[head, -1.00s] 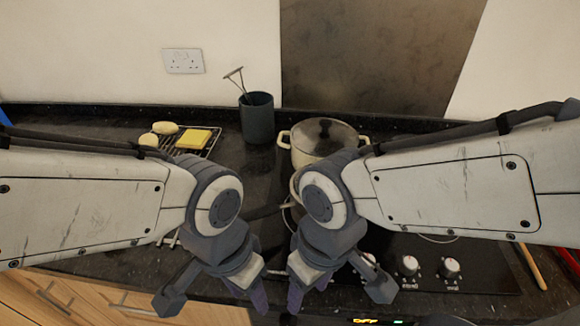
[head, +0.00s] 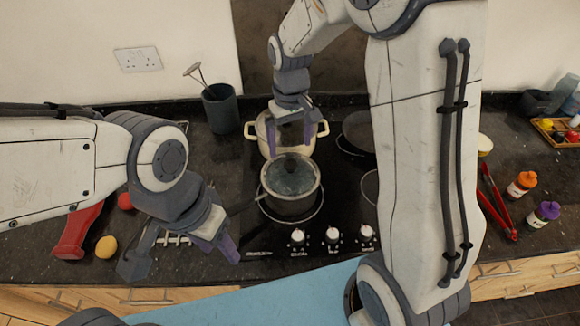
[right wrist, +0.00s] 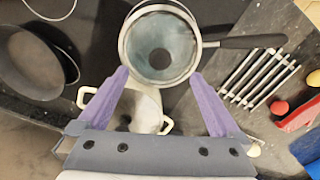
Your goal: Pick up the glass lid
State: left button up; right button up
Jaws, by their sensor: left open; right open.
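A round glass lid with a dark knob (head: 290,172) sits on a grey saucepan (head: 291,204) at the front of the hob. It also shows in the right wrist view (right wrist: 160,45), with the saucepan's dark handle to its right. My right gripper (head: 290,143) is open and empty, pointing down with its purple fingers apart, behind the lid in the head view. In the right wrist view the lid's near edge lies between and just beyond the fingertips (right wrist: 158,73). My left gripper (head: 224,248) is open and empty at the counter's front edge, left of the saucepan.
A cream two-handled pot (head: 251,131) stands behind the saucepan, beneath my right gripper. A dark frying pan (head: 357,133) is at the back right. My right arm hides part of the counter.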

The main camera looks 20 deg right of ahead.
aim_at(291, 164)
notch_tip(291, 164, down, 2)
jog(key=shift+f, duration=0.1)
notch_tip(291, 164, down, 5)
jog(key=p, duration=0.2)
jog(key=shift+r+p, duration=0.2)
jog(key=shift+p, duration=0.1)
jog(key=shift+f, duration=0.45)
jog(key=c, duration=1.4)
jog(key=shift+s+f, duration=0.1)
grip_shut()
